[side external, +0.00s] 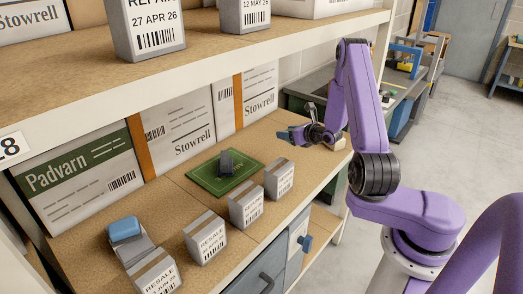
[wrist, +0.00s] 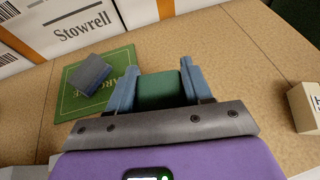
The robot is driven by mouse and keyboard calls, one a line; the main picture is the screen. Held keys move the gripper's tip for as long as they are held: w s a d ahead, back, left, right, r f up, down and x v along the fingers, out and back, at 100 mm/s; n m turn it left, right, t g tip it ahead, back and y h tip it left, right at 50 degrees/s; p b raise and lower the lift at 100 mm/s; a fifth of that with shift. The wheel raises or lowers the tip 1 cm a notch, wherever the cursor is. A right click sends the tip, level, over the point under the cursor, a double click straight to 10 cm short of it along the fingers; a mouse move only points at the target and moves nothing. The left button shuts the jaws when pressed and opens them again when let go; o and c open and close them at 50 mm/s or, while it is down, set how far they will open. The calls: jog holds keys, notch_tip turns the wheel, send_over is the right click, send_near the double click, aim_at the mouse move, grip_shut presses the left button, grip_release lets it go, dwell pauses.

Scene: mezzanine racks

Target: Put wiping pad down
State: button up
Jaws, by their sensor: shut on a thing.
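My gripper (wrist: 158,78) is shut on a dark green block-like pad (wrist: 160,92), seen between its two blue fingers in the wrist view. I take this to be the wiping pad. In the side view my gripper (side external: 290,134) is over the right end of the middle shelf, to the right of a green mat; the held pad is too small to make out there. The green mat (side external: 206,183) lies flat on the shelf, with a dark grey block (side external: 226,162) on it. The mat (wrist: 70,103) and grey block (wrist: 92,73) also show left of the fingers in the wrist view.
Several small labelled boxes, such as this one (side external: 278,178), line the shelf's front edge. A blue block (side external: 124,228) sits on a grey item at the left. Large Padvarn (side external: 80,185) and Stowrell cartons stand behind. An upper shelf (side external: 200,75) overhangs. Bare shelf lies right of the mat.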

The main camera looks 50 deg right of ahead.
jog(key=w+a+r+n+y, duration=0.1)
jog(key=w+a+r, duration=0.2)
jog(key=a+r, duration=1.35)
jog(key=d+f+m+h, duration=0.1)
jog(key=d+f, duration=0.3)
jog(key=d, duration=0.4)
jog(key=d+f, duration=0.5)
jog(key=d, duration=0.2)
jog(key=w+d+f+n+y, duration=0.2)
jog(key=w+f, duration=0.2)
jog(key=f, duration=0.3)
jog(key=w+a+f+n+g+y, duration=0.1)
jog(key=w+a+n+y, duration=0.4)
jog(key=a, duration=0.6)
jog(key=w+a+f+n+g+y, duration=0.1)
jog(key=w+a+n+y, duration=0.15)
jog(key=w+a, duration=0.55)
jog(key=n+g+y, duration=0.6)
jog(key=n+g, duration=0.5)
send_over(192, 221)
jog(key=f, duration=0.2)
jog(key=shift+m+y, duration=0.25)
jog(key=shift+f, duration=4.6)
